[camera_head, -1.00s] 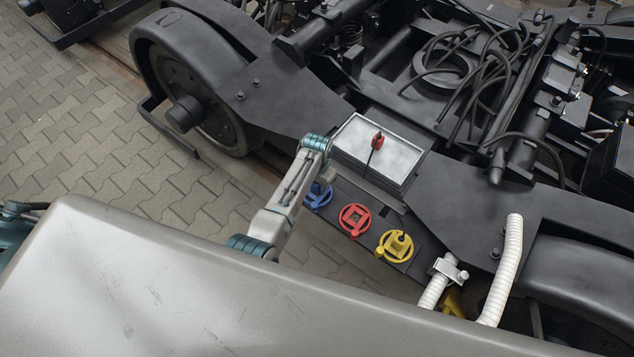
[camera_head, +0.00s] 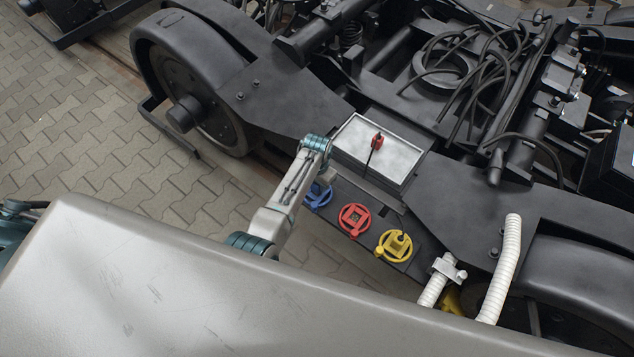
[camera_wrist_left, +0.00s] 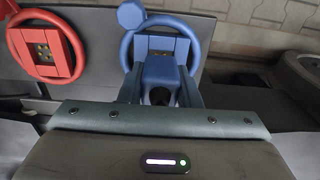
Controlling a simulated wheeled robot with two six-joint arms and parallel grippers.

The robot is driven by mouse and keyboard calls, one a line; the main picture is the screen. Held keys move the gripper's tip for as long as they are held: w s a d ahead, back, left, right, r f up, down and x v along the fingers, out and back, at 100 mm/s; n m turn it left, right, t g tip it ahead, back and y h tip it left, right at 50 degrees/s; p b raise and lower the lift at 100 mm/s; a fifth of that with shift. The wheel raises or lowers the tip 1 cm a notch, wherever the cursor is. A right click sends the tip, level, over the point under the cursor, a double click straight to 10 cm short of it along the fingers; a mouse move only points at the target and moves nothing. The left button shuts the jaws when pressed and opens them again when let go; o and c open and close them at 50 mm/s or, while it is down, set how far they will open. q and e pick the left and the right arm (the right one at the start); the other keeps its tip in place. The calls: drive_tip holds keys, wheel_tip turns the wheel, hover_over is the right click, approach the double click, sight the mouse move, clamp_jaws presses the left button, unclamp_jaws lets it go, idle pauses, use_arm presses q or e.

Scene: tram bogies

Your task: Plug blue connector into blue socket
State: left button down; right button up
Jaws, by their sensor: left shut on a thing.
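The blue connector (camera_wrist_left: 160,75) is a blue block between the fingers of my left gripper (camera_wrist_left: 160,92), which is shut on it. The blue socket (camera_wrist_left: 203,38) is a blue ring with a round knob at its upper left in the left wrist view. The connector is at the ring's centre and overlaps it; I cannot tell how deep it sits. In the head view, the blue socket (camera_head: 318,200) shows partly behind my left arm, and my left gripper (camera_head: 326,177) is directly over it. My right gripper is not in view.
A red socket (camera_head: 354,220) with an open centre and a yellow socket (camera_head: 395,246) sit to the right on the same dark plate. A red connector (camera_head: 377,142) with a black cable lies on a grey tray (camera_head: 350,165). White corrugated hoses (camera_head: 500,270) stand at the right.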

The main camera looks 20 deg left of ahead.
use_arm(q)
drive_tip(key=shift+f+b, duration=0.3)
drive_tip(key=shift+f, duration=0.2)
idle(0.4)
drive_tip(key=c, duration=1)
unclamp_jaws()
drive_tip(key=shift+o, duration=0.2)
wheel_tip(320, 180, up, 11)
drive_tip(key=shift+f+p, duration=0.1)
drive_tip(key=shift+p, duration=0.2)
